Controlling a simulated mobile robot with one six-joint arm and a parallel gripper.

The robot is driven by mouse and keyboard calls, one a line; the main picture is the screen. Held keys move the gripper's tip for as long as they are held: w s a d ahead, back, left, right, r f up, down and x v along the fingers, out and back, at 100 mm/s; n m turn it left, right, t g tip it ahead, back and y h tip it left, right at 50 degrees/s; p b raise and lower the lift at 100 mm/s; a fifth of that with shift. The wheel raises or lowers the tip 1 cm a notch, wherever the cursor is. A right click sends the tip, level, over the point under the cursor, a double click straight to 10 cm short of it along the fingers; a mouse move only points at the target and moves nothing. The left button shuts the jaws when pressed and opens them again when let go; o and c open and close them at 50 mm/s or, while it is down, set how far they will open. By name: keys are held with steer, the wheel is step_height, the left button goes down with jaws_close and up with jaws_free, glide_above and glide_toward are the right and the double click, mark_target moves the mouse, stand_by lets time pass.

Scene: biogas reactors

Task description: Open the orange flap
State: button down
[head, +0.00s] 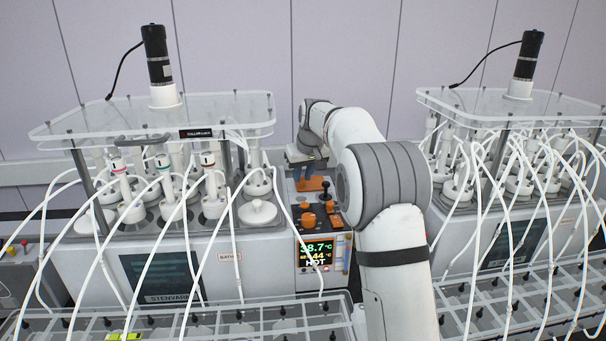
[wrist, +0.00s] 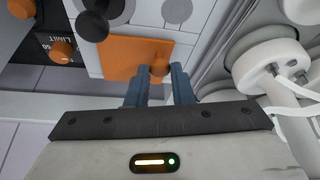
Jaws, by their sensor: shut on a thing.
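The orange flap (wrist: 122,58) is a flat plate with a small round orange knob (wrist: 160,68), set in the light control panel. In the head view the flap (head: 314,184) shows as a small orange patch at the top of the panel, partly covered by my gripper. My gripper (wrist: 158,76) has its two blue fingers on either side of the knob, shut on it. In the head view my gripper (head: 307,170) is small, at the back of the panel. Whether the flap is raised at all I cannot tell.
Below the flap the panel has a black joystick (head: 325,191), an orange knob (head: 308,220) and a lit display (head: 318,254). Reactor bottles with white tubes (head: 210,190) stand close on the left. Another tubed reactor unit (head: 510,180) stands on the right.

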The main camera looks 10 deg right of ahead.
steer(key=shift+r, duration=0.1)
steer(key=shift+d+r+m+y, duration=0.2)
steer(key=shift+d+r+y, duration=0.3)
steer(key=shift+y, duration=0.35)
steer(key=shift+d+r+m+y, duration=0.2)
steer(key=shift+d+r+y, duration=0.15)
steer(key=shift+d+y, duration=0.4)
steer(key=d+y+b, duration=0.1)
steer(key=y, duration=0.1)
steer(key=d+r+m+y+b, duration=0.1)
steer(key=d+y, duration=0.1)
steer(key=shift+t, duration=0.3)
steer(key=d+y+b, duration=0.1)
steer(key=y, duration=0.1)
steer(key=d+y+b, duration=0.1)
steer(key=shift+d+m+t+y, duration=0.3)
steer(key=shift+m+y, duration=0.1)
steer(key=shift+d+f+m+t+y+b, duration=0.2)
steer(key=shift+d+m+t+y+b, duration=0.2)
steer(key=shift+d+y+b, duration=0.6)
steer(key=shift+d+f+m+t+y+b, duration=0.15)
steer(key=shift+d+m+t+y+b, duration=0.2)
steer(key=shift+d+y+b, duration=0.6)
steer(key=shift+a+y, duration=0.2)
steer(key=shift+y, duration=0.05)
steer(key=c, duration=1.3)
jaws_free()
steer(key=shift+o, duration=0.2)
